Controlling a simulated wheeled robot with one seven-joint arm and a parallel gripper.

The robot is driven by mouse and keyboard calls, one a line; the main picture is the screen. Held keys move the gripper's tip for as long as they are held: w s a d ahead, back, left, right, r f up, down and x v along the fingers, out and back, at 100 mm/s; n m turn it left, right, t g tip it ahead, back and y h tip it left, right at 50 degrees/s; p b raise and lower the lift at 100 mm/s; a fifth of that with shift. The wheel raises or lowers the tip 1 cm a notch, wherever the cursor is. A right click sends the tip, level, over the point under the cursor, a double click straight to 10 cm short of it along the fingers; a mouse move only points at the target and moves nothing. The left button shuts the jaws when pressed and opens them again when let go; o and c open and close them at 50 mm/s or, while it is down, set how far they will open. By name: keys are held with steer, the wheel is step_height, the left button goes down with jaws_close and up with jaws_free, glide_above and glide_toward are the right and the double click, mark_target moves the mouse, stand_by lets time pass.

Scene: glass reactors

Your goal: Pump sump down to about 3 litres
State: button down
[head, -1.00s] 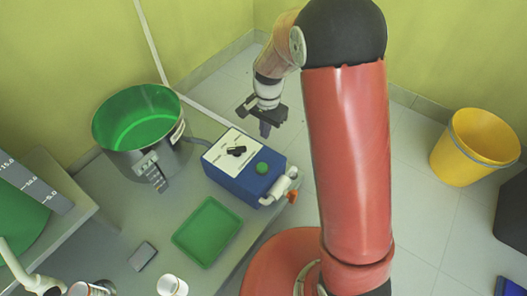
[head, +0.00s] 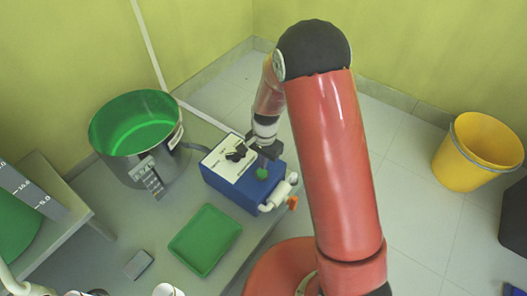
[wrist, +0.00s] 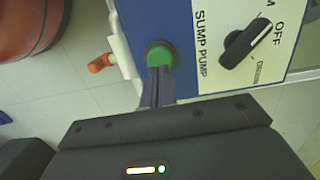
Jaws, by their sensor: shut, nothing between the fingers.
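The blue pump box (head: 232,192) has a white panel marked SUMP PUMP (wrist: 203,45), a black selector knob (wrist: 245,43) and a green button (wrist: 160,55). The knob's white mark lies towards the OFF side. My gripper (head: 264,161) is shut and empty, with its fingertips right at the green button. The fingertips also show in the wrist view (wrist: 157,72), overlapping the button's lower edge; I cannot tell whether they touch it. The steel pot with a green inside (head: 140,135) stands behind left of the box, with a stepped scale (head: 150,177) on its front. Its level is not readable.
A green tray (head: 205,239) and a small grey slab (head: 139,265) lie on the grey bench. White pipework with an orange tap (head: 292,203) sticks out from the box's right end. A yellow bucket (head: 478,152) stands on the floor at right.

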mark_target(262, 172)
steer(key=shift+s+f, duration=0.1)
steer(key=shift+f, duration=0.9)
step_height(262, 172, down, 2)
steer(key=shift+b, duration=0.7)
steer(key=shift+s+f, duration=0.15)
steer(key=shift+f, duration=0.05)
steer(key=shift+s+a+f, duration=0.1)
steer(key=shift+f, duration=0.05)
stand_by(0.3)
step_height(262, 172, up, 16)
steer(key=w+p, duration=0.2)
steer(key=p, duration=0.3)
steer(key=shift+w+d+f, duration=0.15)
steer(key=shift+d+f, duration=0.1)
steer(key=shift+d, duration=0.1)
steer(key=shift+r, duration=0.1)
